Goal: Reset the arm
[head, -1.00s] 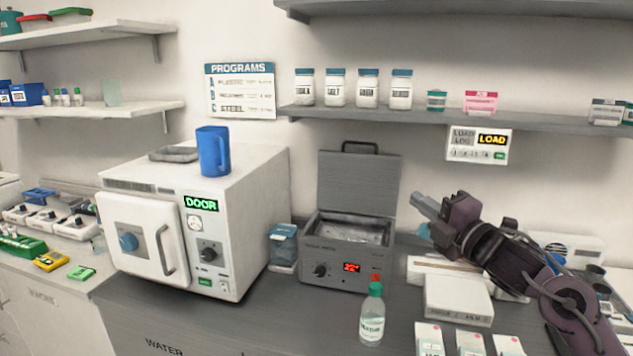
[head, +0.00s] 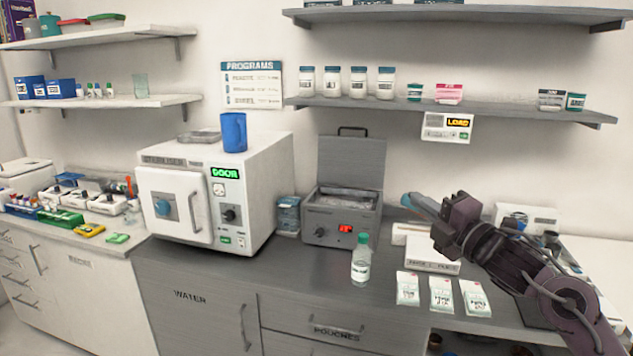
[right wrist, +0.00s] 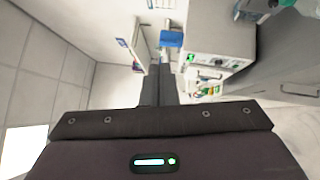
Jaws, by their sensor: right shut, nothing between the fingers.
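My right gripper (head: 421,206) comes in from the right in the head view. It is shut and empty, held in the air above the right part of the grey counter (head: 300,268), apart from the things there. In the right wrist view its dark body fills the lower part and its shut fingers (right wrist: 158,85) point up the picture. My left gripper is not in view.
A white steriliser (head: 255,190) with a blue mug (head: 233,131) on top stands at the left. Beside it is an open-lidded grey bath (head: 340,215). A capped bottle (head: 361,262), several white pouches (head: 441,294) and a white box (head: 430,266) lie near my right arm.

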